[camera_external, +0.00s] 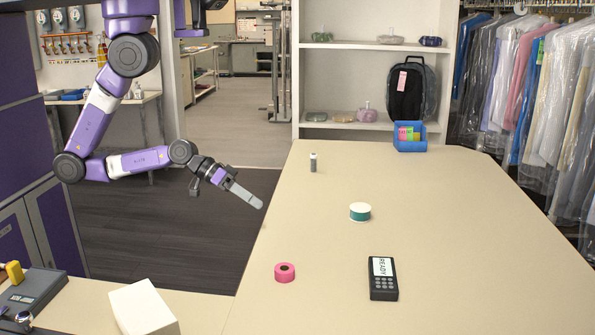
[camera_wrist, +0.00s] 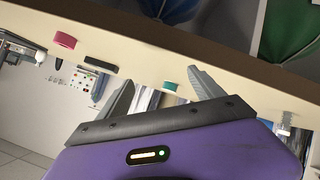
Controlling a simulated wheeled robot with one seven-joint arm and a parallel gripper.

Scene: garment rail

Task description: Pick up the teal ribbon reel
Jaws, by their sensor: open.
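The teal ribbon reel (camera_external: 360,215) lies flat on the beige table, its top white and its side teal. It also shows small in the wrist view (camera_wrist: 170,86), in the gap between my fingers but farther off. My gripper (camera_external: 260,204) is at the table's left edge, to the left of the reel, clear of it and above the tabletop level. In the wrist view my gripper (camera_wrist: 160,76) has its two grey fingers spread apart with nothing held between them.
A pink reel (camera_external: 285,272) and a black card terminal (camera_external: 382,278) lie nearer the front. A small grey cylinder (camera_external: 313,162) stands farther back. A blue bin (camera_external: 409,137) is at the table's far end. The tabletop between gripper and teal reel is clear.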

